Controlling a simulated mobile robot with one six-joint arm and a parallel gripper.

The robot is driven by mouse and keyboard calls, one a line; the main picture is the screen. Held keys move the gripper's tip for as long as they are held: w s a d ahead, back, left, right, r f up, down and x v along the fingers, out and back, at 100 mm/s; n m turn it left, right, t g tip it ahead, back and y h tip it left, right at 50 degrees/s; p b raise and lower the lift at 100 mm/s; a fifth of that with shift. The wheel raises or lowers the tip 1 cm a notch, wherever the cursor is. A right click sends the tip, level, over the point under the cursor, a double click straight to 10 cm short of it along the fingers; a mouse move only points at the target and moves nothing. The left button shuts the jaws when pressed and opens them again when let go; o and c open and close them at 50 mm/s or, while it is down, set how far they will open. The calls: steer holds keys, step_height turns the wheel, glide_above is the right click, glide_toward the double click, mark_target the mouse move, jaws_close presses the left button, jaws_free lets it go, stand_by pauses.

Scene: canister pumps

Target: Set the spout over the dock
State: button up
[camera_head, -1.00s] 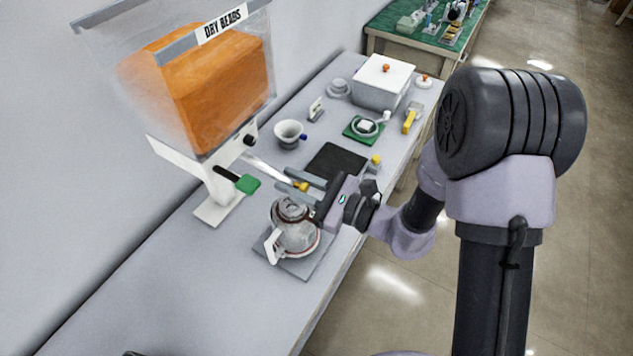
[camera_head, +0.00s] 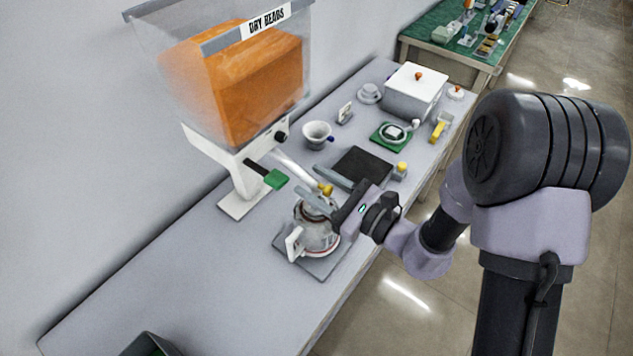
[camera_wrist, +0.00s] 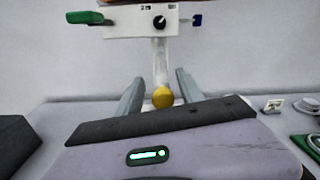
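The spout (camera_head: 300,174) is a pale tube with a yellow tip (camera_head: 326,189). It slopes down from the white dispenser body under the bean hopper (camera_head: 250,85), toward the table's front edge. In the wrist view the spout (camera_wrist: 160,62) hangs straight ahead, its yellow tip (camera_wrist: 162,97) between my fingers. My gripper (camera_head: 326,190) is open, with one finger on each side of the tip; a gap shows on both sides. A pot with a white handle (camera_head: 294,243) stands on a grey plate (camera_head: 325,271) below the gripper. I cannot tell which thing is the dock.
A green-handled lever (camera_head: 276,179) sticks out left of the spout. A black mat (camera_head: 364,167), a small yellow-knobbed block (camera_head: 401,170) and a white cup (camera_head: 317,134) lie beyond. A white lidded box (camera_head: 413,93) stands farther back. The table's left front is largely clear.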

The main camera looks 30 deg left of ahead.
steer(key=s+d+p, duration=0.2)
steer(key=s+d, duration=0.1)
steer(key=d, duration=1.4)
steer(key=shift+s, duration=0.2)
